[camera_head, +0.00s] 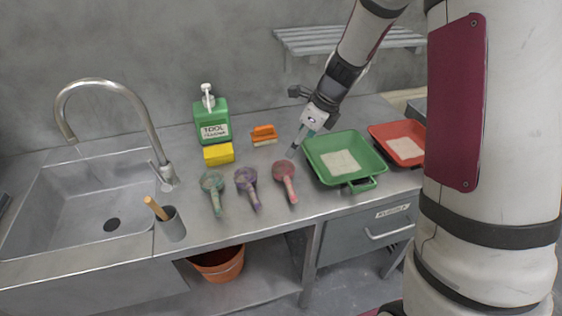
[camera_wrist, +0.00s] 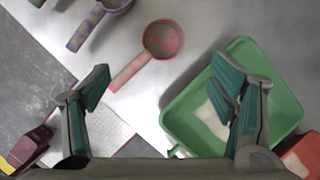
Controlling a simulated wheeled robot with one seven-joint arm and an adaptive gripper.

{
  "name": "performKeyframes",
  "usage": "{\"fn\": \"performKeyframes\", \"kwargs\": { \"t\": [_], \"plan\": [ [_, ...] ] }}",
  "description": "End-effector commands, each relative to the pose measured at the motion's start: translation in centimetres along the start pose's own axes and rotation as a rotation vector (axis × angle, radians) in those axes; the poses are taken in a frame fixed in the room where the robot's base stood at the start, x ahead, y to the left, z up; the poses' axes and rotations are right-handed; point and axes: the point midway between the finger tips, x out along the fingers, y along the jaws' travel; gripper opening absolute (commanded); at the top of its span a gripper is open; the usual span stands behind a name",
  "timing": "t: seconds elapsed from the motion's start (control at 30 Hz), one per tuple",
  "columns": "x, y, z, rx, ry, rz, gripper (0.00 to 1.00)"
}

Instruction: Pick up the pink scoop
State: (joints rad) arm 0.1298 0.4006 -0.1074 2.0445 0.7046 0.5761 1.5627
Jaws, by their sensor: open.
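The pink scoop (camera_head: 285,174) lies on the steel counter, the rightmost of three scoops, its handle toward the front edge. In the wrist view the pink scoop (camera_wrist: 160,42) lies above and between the fingers, its handle slanting down to the left. My gripper (camera_head: 298,142) is above the counter, behind the pink scoop and left of the green tub. In the wrist view my gripper (camera_wrist: 165,90) is open, with nothing between its fingers. Its right finger overlaps the green tub in the picture.
A purple scoop (camera_head: 247,182) and a green scoop (camera_head: 213,187) lie left of the pink one. A green tub (camera_head: 376,166) stands right, a red tub (camera_head: 418,158) beyond. An orange brush (camera_head: 264,133), yellow sponge (camera_head: 218,154) and green bottle (camera_head: 212,116) stand behind. The sink (camera_head: 70,205) is left.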

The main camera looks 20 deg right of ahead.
Motion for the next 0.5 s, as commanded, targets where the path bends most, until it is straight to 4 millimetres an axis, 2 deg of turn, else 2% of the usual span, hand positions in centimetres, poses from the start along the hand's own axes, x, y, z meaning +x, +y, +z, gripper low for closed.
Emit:
{"fn": "performKeyframes", "kwargs": {
  "t": [0.17, 0.5],
  "plan": [
    [1.8, -0.5, -0.3, 0.057, 0.003, 0.002, 0.78],
    [7.7, -0.4, -0.3, 0.054, 0.003, 0.002, 0.78]
  ]
}}
